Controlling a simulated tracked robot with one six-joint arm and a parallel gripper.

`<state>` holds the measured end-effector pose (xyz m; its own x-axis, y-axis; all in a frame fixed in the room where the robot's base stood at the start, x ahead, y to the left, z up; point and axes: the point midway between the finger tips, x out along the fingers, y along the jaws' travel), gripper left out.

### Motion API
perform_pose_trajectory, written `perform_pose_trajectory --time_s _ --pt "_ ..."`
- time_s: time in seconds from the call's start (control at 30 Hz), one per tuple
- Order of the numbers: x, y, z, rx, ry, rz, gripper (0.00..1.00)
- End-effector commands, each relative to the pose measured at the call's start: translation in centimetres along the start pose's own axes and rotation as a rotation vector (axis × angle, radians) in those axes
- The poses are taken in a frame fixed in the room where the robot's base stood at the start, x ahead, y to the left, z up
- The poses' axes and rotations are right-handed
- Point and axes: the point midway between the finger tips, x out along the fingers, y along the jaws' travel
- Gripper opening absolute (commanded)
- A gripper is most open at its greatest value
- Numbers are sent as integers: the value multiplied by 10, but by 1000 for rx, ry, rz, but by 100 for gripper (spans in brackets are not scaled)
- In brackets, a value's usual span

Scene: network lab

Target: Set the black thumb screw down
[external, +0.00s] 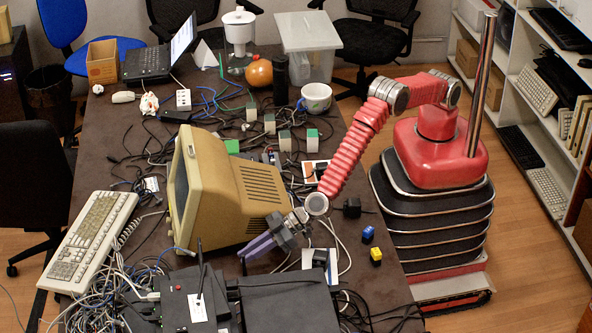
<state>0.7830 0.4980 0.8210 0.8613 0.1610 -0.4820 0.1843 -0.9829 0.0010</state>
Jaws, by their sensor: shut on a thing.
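My gripper (246,254), with purple-grey fingers, reaches down and left over the front part of the table (392,283). It is just right of the old beige monitor's lower front corner and behind the black boxes. The gripper is shut on the black thumb screw. The screw itself is too small and dark to make out at the fingertips, and I cannot tell whether it touches the table.
The beige monitor (262,193) stands close left of and behind the gripper. Tangled cables and black boxes (285,303) crowd the front. A cream keyboard (92,240) lies left.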

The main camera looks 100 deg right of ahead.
Motion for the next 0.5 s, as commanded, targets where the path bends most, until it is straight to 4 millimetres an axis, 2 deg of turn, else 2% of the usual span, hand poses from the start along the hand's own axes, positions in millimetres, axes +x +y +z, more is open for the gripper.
perform_pose_trajectory --time_s 0.27,0.5 --pt "2 0 3 0 0 0 0" --pt "15 0 28 -2 -1 1 0"
